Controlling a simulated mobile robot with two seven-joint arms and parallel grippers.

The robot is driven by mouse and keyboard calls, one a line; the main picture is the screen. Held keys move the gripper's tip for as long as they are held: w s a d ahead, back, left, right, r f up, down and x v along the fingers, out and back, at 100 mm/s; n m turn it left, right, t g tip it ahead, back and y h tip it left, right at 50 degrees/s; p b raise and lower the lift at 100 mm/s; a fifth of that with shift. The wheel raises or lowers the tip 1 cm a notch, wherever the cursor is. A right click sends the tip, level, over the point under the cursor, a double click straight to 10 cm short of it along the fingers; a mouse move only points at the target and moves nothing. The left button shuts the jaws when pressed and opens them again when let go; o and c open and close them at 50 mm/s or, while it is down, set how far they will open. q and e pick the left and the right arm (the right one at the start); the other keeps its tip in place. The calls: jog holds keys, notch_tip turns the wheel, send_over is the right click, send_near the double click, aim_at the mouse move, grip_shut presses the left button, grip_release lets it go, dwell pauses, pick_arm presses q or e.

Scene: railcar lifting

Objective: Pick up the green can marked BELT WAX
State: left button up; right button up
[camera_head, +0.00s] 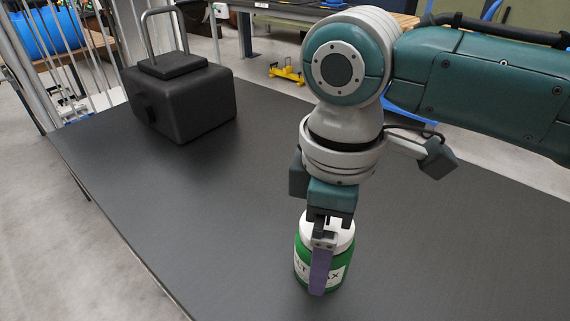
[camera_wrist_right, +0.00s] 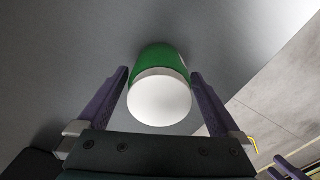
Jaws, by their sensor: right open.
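The fingers are open, with a gap to the can on both sides.
The dark table top (camera_head: 130,205) is clear to the left of the can. A black box-shaped object with a metal handle (camera_head: 183,98) stands at the table's far left. The table's left edge and the grey floor (camera_head: 60,255) lie beyond.

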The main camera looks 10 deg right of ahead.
jog(key=shift+r, duration=0.1)
jog(key=c, duration=1.6)
